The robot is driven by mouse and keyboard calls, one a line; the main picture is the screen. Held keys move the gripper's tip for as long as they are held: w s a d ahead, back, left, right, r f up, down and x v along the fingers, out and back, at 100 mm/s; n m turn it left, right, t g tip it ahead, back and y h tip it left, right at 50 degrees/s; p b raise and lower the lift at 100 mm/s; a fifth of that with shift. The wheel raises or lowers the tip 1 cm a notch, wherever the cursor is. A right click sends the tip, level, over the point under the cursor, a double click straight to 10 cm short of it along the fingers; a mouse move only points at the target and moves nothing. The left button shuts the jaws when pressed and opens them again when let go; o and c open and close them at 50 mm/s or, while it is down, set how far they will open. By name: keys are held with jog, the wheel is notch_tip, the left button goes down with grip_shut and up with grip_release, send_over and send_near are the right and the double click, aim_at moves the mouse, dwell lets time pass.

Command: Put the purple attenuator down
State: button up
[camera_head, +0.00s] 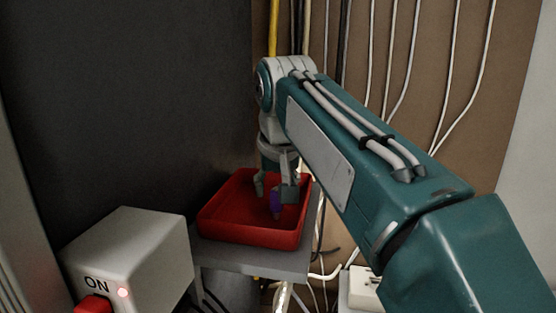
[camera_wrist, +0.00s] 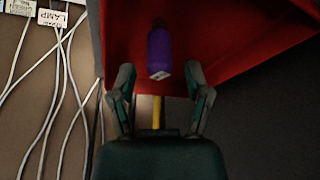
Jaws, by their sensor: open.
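The purple attenuator (camera_head: 275,202) is at the red tray (camera_head: 222,229), on its right side in the head view. In the wrist view the attenuator (camera_wrist: 159,50) is a purple cylinder with a pale end, against the red tray floor (camera_wrist: 200,28). My gripper (camera_head: 273,192) points down over the tray. In the wrist view my gripper (camera_wrist: 164,80) has its two fingers spread wide, with the attenuator's pale end between and just beyond the fingertips. I see no finger touching it. Whether it rests fully on the tray floor is hard to tell.
The tray stands on a grey stand (camera_head: 235,258). A white box (camera_head: 135,250) marked ON, with a red switch (camera_head: 94,305) and lit lamp, is at the lower left. Cables (camera_head: 400,70) hang on the brown wall behind. A dark wall (camera_head: 130,100) is to the left.

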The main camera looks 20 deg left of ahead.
jog(key=v, duration=0.9)
jog(key=shift+r, duration=0.3)
jog(key=shift+s, duration=0.15)
jog(key=d+f+m, duration=0.1)
jog(key=d+f, duration=0.2)
jog(key=d, duration=0.4)
jog(key=d+f+m+t+h, duration=0.1)
jog(key=d+f, duration=0.2)
jog(key=d, duration=0.4)
jog(key=d+f+m, duration=0.1)
jog(key=d+f, duration=0.1)
jog(key=d, duration=0.4)
jog(key=s+d+f+m, duration=0.1)
jog(key=s+d+f, duration=0.3)
jog(key=f, duration=0.3)
jog(key=s+d+f+m+h, duration=0.1)
jog(key=s+d+f, duration=0.3)
jog(key=f, duration=0.3)
jog(key=s+d+f+m, duration=0.1)
jog(key=s+d+f, duration=0.4)
jog(key=d+f, duration=0.1)
jog(key=shift+d+f+m+t+h, duration=0.3)
jog(key=shift+f+m+t, duration=0.1)
jog(key=shift+f, duration=0.4)
